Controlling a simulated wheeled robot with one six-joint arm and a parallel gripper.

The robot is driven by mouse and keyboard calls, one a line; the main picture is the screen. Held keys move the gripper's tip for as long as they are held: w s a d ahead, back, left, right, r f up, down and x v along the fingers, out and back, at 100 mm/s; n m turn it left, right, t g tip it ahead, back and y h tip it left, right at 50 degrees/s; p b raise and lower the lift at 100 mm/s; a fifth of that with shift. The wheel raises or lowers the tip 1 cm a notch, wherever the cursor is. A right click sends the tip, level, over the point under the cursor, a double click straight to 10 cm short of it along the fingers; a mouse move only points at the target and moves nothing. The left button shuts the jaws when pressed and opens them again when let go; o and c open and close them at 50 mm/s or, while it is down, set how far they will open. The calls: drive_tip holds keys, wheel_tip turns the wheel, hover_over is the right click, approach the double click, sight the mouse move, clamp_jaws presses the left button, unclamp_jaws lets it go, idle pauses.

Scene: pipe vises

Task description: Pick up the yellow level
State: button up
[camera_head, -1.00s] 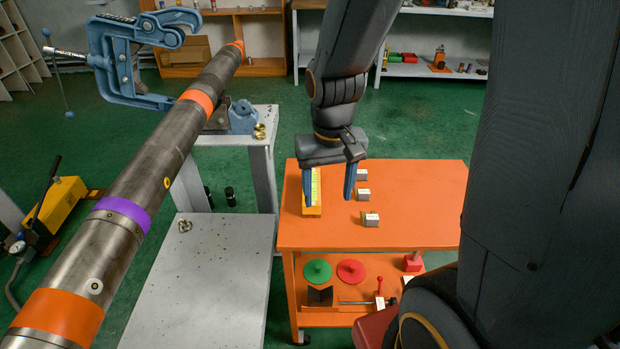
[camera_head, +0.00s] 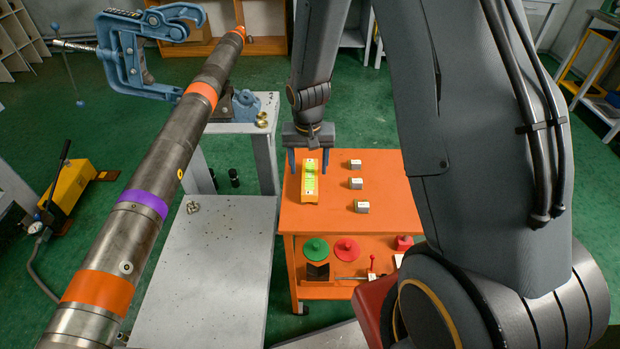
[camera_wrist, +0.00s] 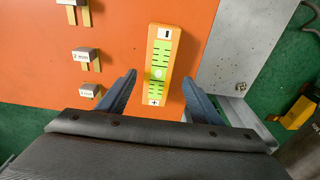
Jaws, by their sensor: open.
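The yellow level (camera_head: 310,181) lies flat on the orange table top (camera_head: 384,215), near its left edge. It has a green-yellow marked face and shows whole in the wrist view (camera_wrist: 161,64). My gripper (camera_head: 308,165) is open, its two blue fingers spread above the far end of the level in the head view. In the wrist view my gripper (camera_wrist: 158,90) has one finger on each side of the level's near end, with a gap on both sides. Nothing is between the fingers in a grip.
Several small grey blocks sit right of the level, one of them in the middle (camera_head: 355,183). A long steel pipe (camera_head: 150,180) slants across the left. A grey metal table (camera_head: 225,270) adjoins the orange cart. The cart's lower shelf holds a green disc (camera_head: 316,249) and a red disc (camera_head: 347,250).

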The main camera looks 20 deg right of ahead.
sight(310, 175)
wheel_tip(310, 175, down, 3)
drive_tip(key=shift+s+d+p, duration=0.1)
drive_tip(key=shift+d+p, duration=0.05)
drive_tip(key=shift+p, duration=0.6)
drive_tip(key=shift+f, duration=0.8)
drive_tip(key=shift+c, duration=0.4)
drive_tip(key=shift+w, duration=0.2)
drive_tip(key=c, duration=1.4)
drive_tip(key=shift+r, duration=0.15)
